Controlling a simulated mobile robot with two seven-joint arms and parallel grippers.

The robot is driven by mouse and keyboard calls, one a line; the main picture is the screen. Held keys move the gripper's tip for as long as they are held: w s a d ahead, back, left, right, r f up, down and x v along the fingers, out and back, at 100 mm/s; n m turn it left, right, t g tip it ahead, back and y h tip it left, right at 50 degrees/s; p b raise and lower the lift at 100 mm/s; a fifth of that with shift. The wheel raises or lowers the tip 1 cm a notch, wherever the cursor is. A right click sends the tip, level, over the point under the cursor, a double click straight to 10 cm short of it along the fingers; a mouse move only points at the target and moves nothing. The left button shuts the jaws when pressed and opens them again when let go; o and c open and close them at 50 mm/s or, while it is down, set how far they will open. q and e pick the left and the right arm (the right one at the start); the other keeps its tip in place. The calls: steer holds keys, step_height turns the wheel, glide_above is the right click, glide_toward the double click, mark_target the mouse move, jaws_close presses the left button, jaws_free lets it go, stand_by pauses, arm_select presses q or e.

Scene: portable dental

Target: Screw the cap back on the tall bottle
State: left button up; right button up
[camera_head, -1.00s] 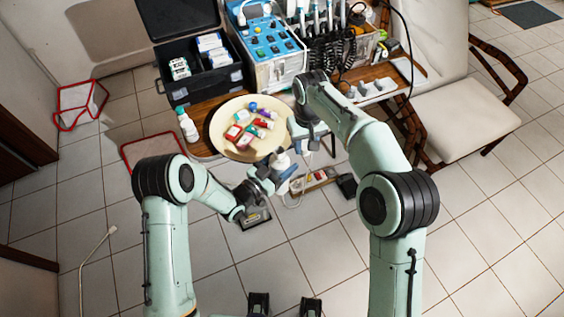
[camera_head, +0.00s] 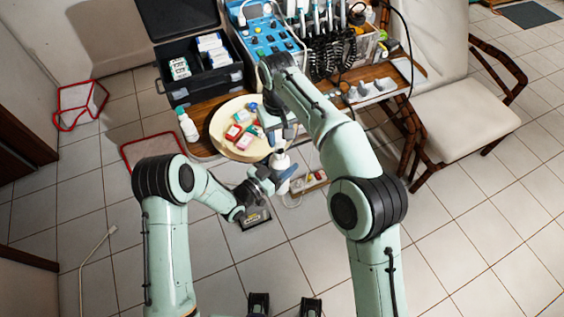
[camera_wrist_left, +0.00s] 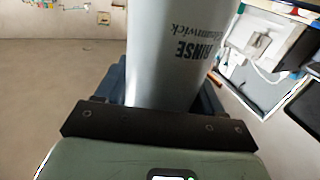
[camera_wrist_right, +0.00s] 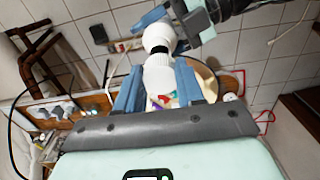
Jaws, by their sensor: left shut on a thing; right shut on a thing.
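My left gripper (camera_head: 286,178) is shut around the tall white bottle (camera_head: 282,161), held upright off the floor in front of the round tray. In the left wrist view, the bottle (camera_wrist_left: 185,50) fills the space between the fingers and shows "RINSE" lettering. My right gripper (camera_head: 277,137) is just above the bottle's top and shut on a white piece that looks like the cap (camera_wrist_right: 158,78). In the right wrist view, the cap lines up closely with the bottle top (camera_wrist_right: 158,38); I cannot tell whether they touch.
The round cream tray (camera_head: 222,145) with small coloured boxes lies close behind the grippers. A white bottle with a teal cap (camera_head: 187,126) stands left of it. A black case (camera_head: 200,85), dental unit (camera_head: 268,45) and wooden table edge (camera_head: 203,150) are beyond. Floor in front is mostly clear.

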mark_target(280, 146)
steer(key=shift+f, duration=1.4)
steer(key=shift+s, duration=0.1)
steer(key=shift+f, duration=0.9)
steer(key=shift+f, duration=0.5)
